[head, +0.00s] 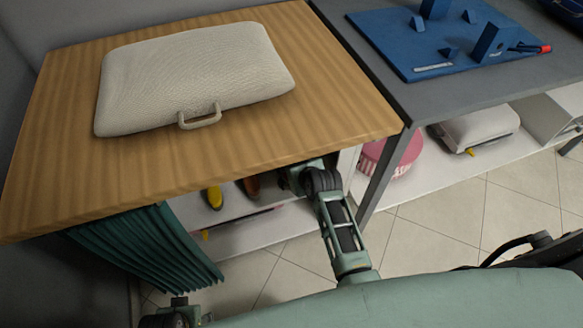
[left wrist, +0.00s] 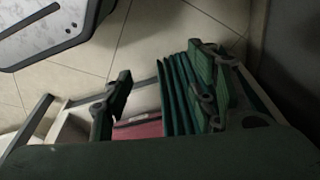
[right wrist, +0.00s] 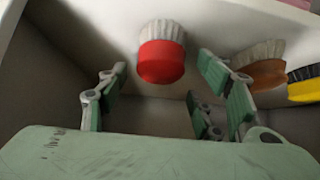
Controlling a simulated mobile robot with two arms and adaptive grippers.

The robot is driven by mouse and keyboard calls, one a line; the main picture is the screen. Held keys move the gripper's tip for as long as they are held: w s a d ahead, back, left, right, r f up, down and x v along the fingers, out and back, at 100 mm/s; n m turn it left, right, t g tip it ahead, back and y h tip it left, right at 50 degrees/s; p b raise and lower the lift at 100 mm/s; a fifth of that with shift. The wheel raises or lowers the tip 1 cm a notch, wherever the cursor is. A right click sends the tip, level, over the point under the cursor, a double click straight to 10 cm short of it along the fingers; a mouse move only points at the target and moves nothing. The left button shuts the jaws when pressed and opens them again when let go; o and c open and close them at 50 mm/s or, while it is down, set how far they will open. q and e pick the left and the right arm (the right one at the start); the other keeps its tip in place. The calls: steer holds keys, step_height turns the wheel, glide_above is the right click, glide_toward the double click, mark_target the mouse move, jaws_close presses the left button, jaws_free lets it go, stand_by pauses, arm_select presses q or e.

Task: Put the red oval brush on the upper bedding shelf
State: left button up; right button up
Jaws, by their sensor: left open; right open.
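The red oval brush (right wrist: 161,62), with pale bristles, shows in the right wrist view against a white shelf wall. My right gripper (right wrist: 162,80) is open, with its fingers on either side of the brush's line; I cannot tell whether they touch it. In the head view my right arm (head: 340,225) reaches under the wooden top (head: 330,110), which hides that brush and most of the gripper. My left gripper (left wrist: 160,62) is open and empty in the left wrist view, near a green curtain (left wrist: 178,100). I cannot identify the upper bedding shelf.
A beige bedding bag (head: 190,80) lies on the wooden top. A brown brush (right wrist: 265,75) and a yellow one (right wrist: 305,90) are right of the red brush. A green curtain (head: 150,250) hangs at the front left. A grey table (head: 420,95) with a blue board (head: 450,45) stands right.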

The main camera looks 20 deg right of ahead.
steer(key=p+v, duration=0.2)
steer(key=v, duration=0.4)
arm_select(q)
steer(key=s+f, duration=0.3)
steer(key=f, duration=0.3)
steer(key=shift+s+a+f, duration=0.25)
steer(key=shift+s+f, duration=0.05)
steer(key=shift+f, duration=0.1)
arm_select(e)
steer(key=s+d+f+g, duration=0.1)
steer(key=s+f+g, duration=0.2)
steer(key=s+f, duration=0.8)
steer(key=s+d+f+n+g, duration=0.1)
steer(key=s+d+f+g, duration=0.1)
steer(key=s+f, duration=0.9)
steer(key=s+g, duration=0.1)
steer(key=s, duration=0.7)
steer(key=shift+f+g+h, duration=0.2)
steer(key=shift+g+h, duration=0.2)
steer(key=shift+s, duration=0.1)
